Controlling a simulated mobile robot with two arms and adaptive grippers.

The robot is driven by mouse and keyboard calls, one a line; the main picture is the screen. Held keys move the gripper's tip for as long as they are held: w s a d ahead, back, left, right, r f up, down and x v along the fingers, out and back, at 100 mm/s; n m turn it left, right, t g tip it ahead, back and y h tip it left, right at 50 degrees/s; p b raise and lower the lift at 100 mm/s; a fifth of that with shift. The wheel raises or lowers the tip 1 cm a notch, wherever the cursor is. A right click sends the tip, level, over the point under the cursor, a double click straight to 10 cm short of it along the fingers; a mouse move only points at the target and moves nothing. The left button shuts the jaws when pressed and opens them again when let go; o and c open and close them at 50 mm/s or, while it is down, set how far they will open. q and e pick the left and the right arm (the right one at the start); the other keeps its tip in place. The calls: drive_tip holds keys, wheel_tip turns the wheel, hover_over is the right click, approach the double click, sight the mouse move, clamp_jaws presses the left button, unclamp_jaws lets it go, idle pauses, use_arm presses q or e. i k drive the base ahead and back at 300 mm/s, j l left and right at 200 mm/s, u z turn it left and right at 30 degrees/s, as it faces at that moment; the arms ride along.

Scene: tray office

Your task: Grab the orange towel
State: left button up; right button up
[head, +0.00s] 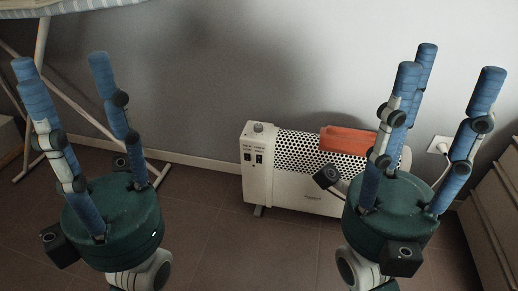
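The orange towel (343,139) lies folded over the top edge of a white heater (290,180) that stands on the floor against the wall. My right gripper (435,68) is raised in front of the heater, its blue fingers spread and empty. One of its fingers hides the right end of the towel; I cannot tell from this view how far apart in depth they are. My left gripper (62,65) is raised at the far left, away from the towel, its fingers spread and empty.
An ironing board (75,5) with white legs stands at the upper left. A wall socket (441,146) with a plug and cable is right of the heater. A beige piece of furniture (490,215) stands at the right edge. Brown tiled floor (215,235) is clear between my grippers.

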sight(348, 141)
drive_tip(key=i+l+z, duration=0.45)
drive_tip(key=i+z, duration=0.25)
drive_tip(key=i+l+z, duration=0.15)
drive_tip(key=z, duration=0.15)
drive_tip(key=i+j, duration=0.05)
drive_tip(key=i, duration=0.05)
